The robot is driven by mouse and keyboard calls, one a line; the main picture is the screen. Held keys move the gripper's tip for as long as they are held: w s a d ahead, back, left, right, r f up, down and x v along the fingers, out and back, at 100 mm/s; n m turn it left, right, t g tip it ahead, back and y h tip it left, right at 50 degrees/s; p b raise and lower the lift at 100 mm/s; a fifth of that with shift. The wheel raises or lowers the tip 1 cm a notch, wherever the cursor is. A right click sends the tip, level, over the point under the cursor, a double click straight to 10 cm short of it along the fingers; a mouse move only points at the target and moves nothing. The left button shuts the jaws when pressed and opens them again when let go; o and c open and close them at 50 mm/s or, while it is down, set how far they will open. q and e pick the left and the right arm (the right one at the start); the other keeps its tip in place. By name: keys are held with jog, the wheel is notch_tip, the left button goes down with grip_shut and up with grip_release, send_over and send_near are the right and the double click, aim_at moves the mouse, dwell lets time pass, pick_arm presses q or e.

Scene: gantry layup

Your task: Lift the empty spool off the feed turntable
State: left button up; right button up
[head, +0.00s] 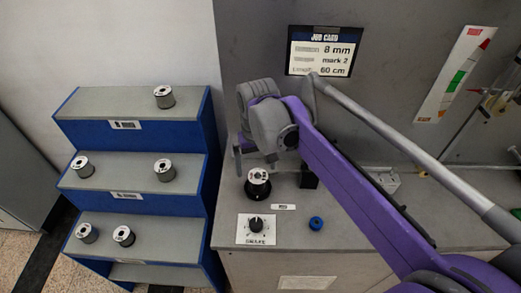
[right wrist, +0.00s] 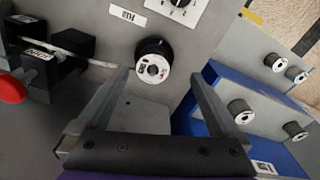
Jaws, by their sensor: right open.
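A silver-and-white spool (head: 258,176) sits on the black feed turntable (head: 258,194) on the grey bench. In the right wrist view the spool (right wrist: 152,69) lies just beyond the fingertips, near the middle between them, with the dark turntable (right wrist: 150,45) behind it. My right gripper (head: 254,163) is above the spool in the head view. In the right wrist view its two fingers (right wrist: 160,78) are spread wide with nothing between them. No contact with the spool shows. My left gripper is not in view.
A blue stepped rack (head: 213,150) with grey shelves holds several spools at the left. On the bench are a dial plate (head: 256,229), a blue knob (head: 316,223) and a black block (head: 308,178). A job card (head: 325,51) hangs on the back panel. A red knob (right wrist: 11,89) shows in the wrist view.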

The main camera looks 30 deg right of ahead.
aim_at(258, 178)
jog(key=shift+w+d+r+g, duration=0.15)
jog(key=shift+w+d+g, duration=0.15)
jog(key=shift+w+d, duration=0.6)
jog(key=shift+w+f, duration=0.1)
jog(key=shift+f, duration=0.1)
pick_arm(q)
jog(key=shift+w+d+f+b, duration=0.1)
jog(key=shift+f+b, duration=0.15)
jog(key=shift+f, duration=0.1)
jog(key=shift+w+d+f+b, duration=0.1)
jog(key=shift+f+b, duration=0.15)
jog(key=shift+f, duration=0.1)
pick_arm(e)
notch_tip(258, 178, down, 10)
jog(key=shift+a+f, duration=0.1)
jog(key=shift+a, duration=0.05)
jog(key=c, duration=1.5)
jog(key=shift+c, duration=0.3)
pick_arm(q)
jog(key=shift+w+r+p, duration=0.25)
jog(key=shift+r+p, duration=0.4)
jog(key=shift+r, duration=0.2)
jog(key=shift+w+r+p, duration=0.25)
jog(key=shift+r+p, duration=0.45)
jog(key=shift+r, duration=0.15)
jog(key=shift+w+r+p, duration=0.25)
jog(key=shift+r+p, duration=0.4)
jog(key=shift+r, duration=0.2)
pick_arm(e)
jog(key=shift+r, duration=3.4)
